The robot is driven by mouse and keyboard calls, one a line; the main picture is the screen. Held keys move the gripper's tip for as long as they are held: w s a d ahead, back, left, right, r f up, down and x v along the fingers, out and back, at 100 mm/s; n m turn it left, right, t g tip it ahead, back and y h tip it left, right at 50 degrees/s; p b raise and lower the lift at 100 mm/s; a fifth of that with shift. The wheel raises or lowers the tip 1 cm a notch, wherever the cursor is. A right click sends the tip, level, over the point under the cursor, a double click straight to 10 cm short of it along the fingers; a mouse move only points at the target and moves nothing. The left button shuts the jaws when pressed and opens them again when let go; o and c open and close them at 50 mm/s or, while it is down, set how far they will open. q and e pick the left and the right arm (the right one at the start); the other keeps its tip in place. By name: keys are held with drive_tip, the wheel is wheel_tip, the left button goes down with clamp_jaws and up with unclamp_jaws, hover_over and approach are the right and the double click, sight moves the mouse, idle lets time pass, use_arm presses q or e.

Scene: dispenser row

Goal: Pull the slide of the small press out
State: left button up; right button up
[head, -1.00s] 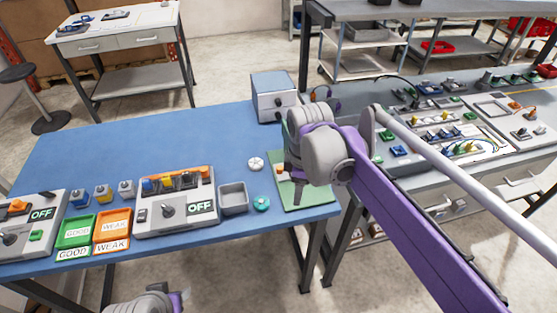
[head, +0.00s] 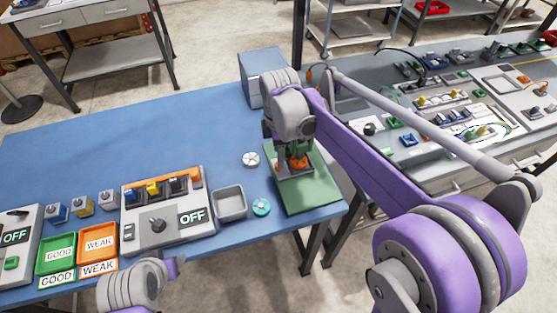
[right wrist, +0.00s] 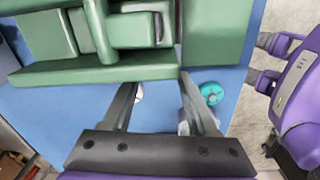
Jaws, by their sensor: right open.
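The small press stands on a green base plate (head: 312,190) at the table's right end. An orange part (head: 299,162) shows at its middle; my right arm hides most of its top. My right gripper (right wrist: 158,84) is open, its two fingers apart and empty, with the tips beside a green bar of the press (right wrist: 95,74) in the right wrist view. I cannot tell whether they touch it. Which green part is the slide is unclear. My left arm's wrist is at the bottom of the head view, in front of the table; its fingers cannot be made out.
A teal round piece (head: 262,207), a white round knob (head: 251,159) and a grey open bin (head: 230,204) sit left of the press. A grey box (head: 263,76) stands behind it. Control panels and the GOOD and WEAK trays are further left. The blue table's back is clear.

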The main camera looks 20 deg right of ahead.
drive_tip(key=shift+w+f, duration=0.2)
drive_tip(key=shift+f, duration=2.15)
clamp_jaws()
